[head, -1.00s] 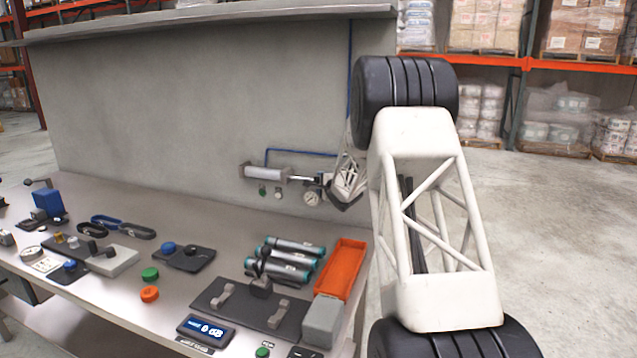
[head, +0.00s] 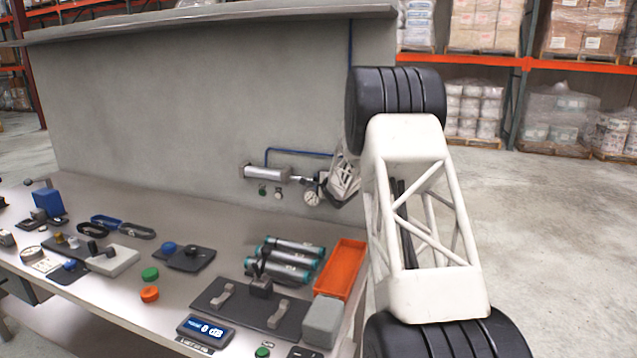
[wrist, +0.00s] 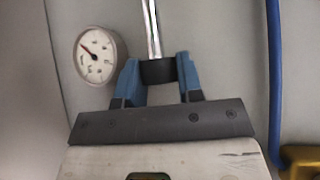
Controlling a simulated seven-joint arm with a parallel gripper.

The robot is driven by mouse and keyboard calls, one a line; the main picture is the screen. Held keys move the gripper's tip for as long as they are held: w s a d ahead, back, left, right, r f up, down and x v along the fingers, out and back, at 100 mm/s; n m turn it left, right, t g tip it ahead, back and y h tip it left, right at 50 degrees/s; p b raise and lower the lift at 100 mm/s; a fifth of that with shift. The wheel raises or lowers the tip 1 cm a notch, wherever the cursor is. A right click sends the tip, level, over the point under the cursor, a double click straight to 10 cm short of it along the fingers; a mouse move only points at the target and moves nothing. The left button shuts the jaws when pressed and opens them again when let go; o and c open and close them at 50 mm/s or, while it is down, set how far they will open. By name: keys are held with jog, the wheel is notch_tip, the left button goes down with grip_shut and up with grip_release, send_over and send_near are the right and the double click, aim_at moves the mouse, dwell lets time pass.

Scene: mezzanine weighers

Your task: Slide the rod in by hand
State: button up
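A grey cylinder (head: 266,173) is mounted low on the grey wall panel, with a blue hose above it. A short length of its silver rod (head: 300,179) shows to its right. The rod (wrist: 151,28) runs down from the top edge in the wrist view and ends in a black knob (wrist: 158,71). My gripper (wrist: 158,66) has one blue finger on each side of the knob, and both appear to touch it. In the head view my gripper (head: 321,180) is at the rod's right end, small and partly hidden by my wrist.
A round gauge (wrist: 100,54) is left of the fingers in the wrist view. A blue hose (wrist: 273,80) runs along the right. The bench below holds teal cylinders (head: 290,260), an orange tray (head: 341,268) and a display (head: 206,328).

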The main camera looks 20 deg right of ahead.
grip_shut()
jog(key=w+a, duration=0.6)
jog(key=shift+w+a, duration=0.25)
jog(key=shift+w, duration=0.05)
jog(key=o, duration=0.6)
grip_release()
jog(key=shift+a, duration=0.1)
jog(key=shift+o, duration=0.2)
jog(key=shift+s, duration=0.1)
jog(key=s+r, duration=0.1)
jog(key=s, duration=0.6)
jog(key=shift+s, duration=0.25)
